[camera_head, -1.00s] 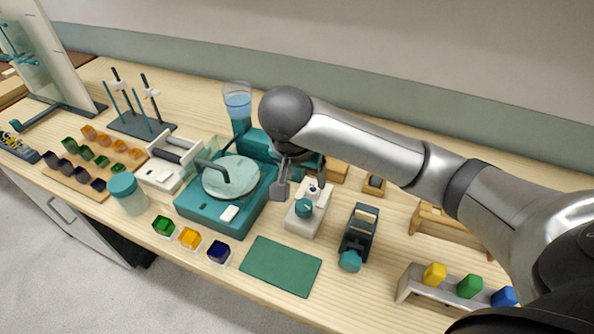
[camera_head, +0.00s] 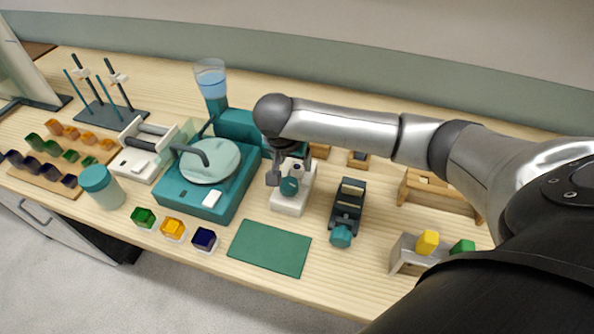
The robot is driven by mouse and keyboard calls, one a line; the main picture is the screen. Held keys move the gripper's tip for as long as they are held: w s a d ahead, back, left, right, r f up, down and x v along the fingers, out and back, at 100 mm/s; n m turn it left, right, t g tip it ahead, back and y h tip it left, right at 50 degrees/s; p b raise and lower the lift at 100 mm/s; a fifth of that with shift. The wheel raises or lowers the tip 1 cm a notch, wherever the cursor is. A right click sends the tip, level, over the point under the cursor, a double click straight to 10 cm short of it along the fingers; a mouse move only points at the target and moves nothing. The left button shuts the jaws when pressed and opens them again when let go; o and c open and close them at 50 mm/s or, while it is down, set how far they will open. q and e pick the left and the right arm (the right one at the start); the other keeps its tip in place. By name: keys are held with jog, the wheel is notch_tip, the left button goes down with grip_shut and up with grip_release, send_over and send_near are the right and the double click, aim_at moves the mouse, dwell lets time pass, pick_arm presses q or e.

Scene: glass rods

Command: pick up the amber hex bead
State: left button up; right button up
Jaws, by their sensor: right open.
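A yellow-amber hex-shaped bead (camera_head: 428,242) stands in a grey rack (camera_head: 407,257) at the lower right. A green bead (camera_head: 462,247) stands beside it, and my right arm covers the rack's right end. Another amber piece (camera_head: 173,229) sits in a small white tray at the front, between a green piece (camera_head: 144,217) and a dark blue one (camera_head: 205,239). My right gripper (camera_head: 289,172) is open, over the white device with a teal knob (camera_head: 290,202), apart from both amber pieces. My left gripper is out of view.
A teal machine with a round plate (camera_head: 209,165) stands left of my right gripper. A green mat (camera_head: 270,248) lies flat at the front. A black stand with a teal knob (camera_head: 346,210) and a wooden holder (camera_head: 437,192) stand to the right. Bare table lies between mat and rack.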

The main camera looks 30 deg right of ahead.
aim_at(297, 168)
jog(key=x, duration=0.3)
jog(key=shift+d+f+b, duration=0.25)
jog(key=shift+b, duration=0.1)
grip_shut()
